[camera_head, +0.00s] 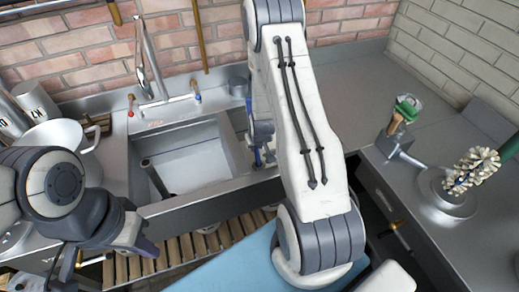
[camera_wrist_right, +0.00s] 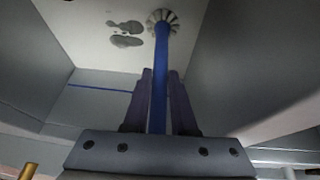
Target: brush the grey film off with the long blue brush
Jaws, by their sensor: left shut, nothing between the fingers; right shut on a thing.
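The long blue brush (camera_wrist_right: 160,75) is in my right gripper (camera_wrist_right: 159,100), which is shut on its handle in the right wrist view. Its round pale bristle head (camera_wrist_right: 163,18) points away from the gripper, over a white surface between grey walls. The grey film (camera_wrist_right: 125,36) shows there as dark patches just left of the bristle head; I cannot tell whether the bristles touch the surface. In the head view my right gripper (camera_head: 262,143) is at the sink, largely hidden behind my right arm. My left gripper (camera_head: 147,247) is shut and empty at the lower left.
The metal sink (camera_head: 143,180) has a tall tap (camera_head: 147,55). A white pot (camera_head: 62,135) stands on the left. A green-backed bristle brush (camera_head: 472,170) and a green-topped fitting (camera_head: 405,110) are at the right. The back right counter (camera_head: 365,95) is clear.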

